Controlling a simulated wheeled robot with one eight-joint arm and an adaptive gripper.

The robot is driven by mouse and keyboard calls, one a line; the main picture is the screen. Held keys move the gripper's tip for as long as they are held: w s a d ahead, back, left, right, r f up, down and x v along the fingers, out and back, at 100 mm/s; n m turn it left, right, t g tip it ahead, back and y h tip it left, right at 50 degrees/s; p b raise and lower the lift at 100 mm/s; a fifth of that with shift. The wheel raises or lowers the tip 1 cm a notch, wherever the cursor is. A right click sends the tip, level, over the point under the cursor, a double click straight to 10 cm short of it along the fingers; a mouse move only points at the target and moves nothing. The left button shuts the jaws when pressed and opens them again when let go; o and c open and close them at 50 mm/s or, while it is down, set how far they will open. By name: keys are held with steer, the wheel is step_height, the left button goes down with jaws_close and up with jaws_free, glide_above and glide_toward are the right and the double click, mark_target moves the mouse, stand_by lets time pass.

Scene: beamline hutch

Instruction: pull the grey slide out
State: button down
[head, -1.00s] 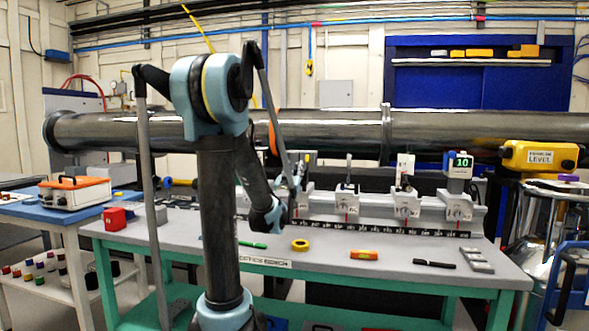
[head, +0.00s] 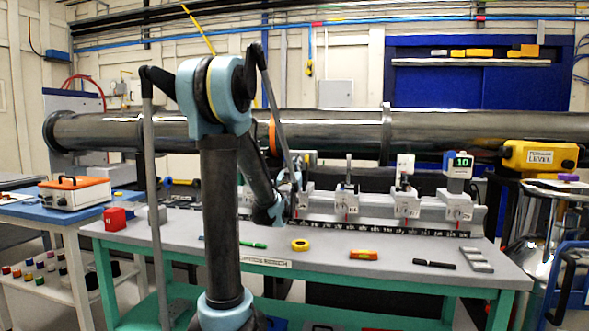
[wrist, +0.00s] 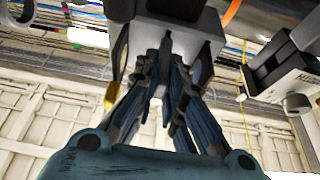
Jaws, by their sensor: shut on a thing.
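My gripper (wrist: 162,50) reaches up in the wrist view, with its fingers closed in at a grey block (wrist: 205,28), which I take to be the grey slide or its mount. A dark part covers the block's top, and the fingers hide the contact.
More carriers, one with a green display (head: 461,163), stand to the right on the rail. A yellow tape roll (head: 300,245), orange level (head: 363,254) and black pen (head: 434,264) lie on the grey bench (head: 335,268). A steel pipe (head: 470,128) runs behind.

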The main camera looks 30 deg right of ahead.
steer(key=shift+s+a, duration=1.55)
steer(key=shift+a, duration=0.25)
steer(key=shift+f, duration=0.1)
steer(key=c, duration=1.7)
jaws_free()
steer(key=shift+a, duration=0.1)
steer(key=shift+s, duration=0.1)
steer(key=v, duration=1.1)
steer(key=shift+s+a+f, duration=0.15)
steer(key=shift+a+f, duration=0.05)
steer(key=shift+a, duration=0.1)
